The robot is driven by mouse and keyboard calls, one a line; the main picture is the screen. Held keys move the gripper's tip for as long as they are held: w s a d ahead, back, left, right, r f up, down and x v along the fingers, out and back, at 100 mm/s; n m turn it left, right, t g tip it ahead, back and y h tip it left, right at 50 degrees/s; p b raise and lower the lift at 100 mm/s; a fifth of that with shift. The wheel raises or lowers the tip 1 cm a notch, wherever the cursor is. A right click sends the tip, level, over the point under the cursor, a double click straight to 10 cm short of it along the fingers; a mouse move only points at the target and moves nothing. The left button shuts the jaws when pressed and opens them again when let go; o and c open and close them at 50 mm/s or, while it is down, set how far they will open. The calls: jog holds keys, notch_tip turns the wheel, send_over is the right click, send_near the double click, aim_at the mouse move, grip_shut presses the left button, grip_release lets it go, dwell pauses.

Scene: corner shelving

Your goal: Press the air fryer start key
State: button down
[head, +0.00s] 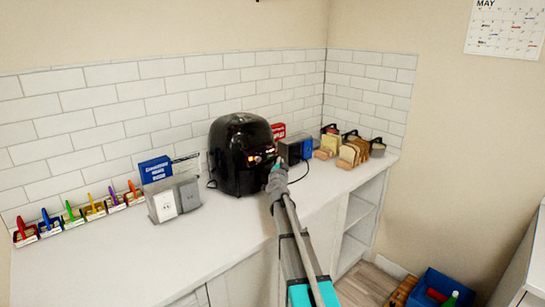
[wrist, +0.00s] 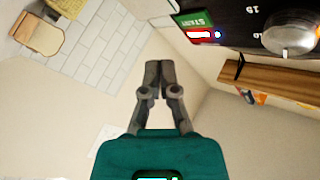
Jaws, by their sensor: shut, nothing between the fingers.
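The black air fryer (head: 228,165) stands on the counter against the tiled wall, with small lights on its front. Its dark front panel (wrist: 245,22) fills the upper right of the wrist view. A green START label (wrist: 194,18) sits there beside a lit key with a red border (wrist: 200,35). A silver knob (wrist: 290,38) is to the right. My gripper (head: 277,166) is in front of the fryer's right side in the head view. In the wrist view my gripper (wrist: 159,66) is shut and empty, its tips below and left of the lit key. I see no contact.
A grey toaster-like box (head: 295,150) stands right of the fryer, with bread slices (head: 353,152) beyond. A grey card holder (head: 171,198), a blue sign (head: 155,170) and several coloured items in small trays line the left. The counter front (head: 120,252) is clear.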

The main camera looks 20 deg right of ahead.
jog(key=shift+s+d, duration=0.2)
jog(key=shift+s, duration=0.3)
jog(key=shift+s+d, duration=0.15)
jog(key=shift+s, duration=0.35)
jog(key=shift+s, duration=0.1)
dwell(0.7)
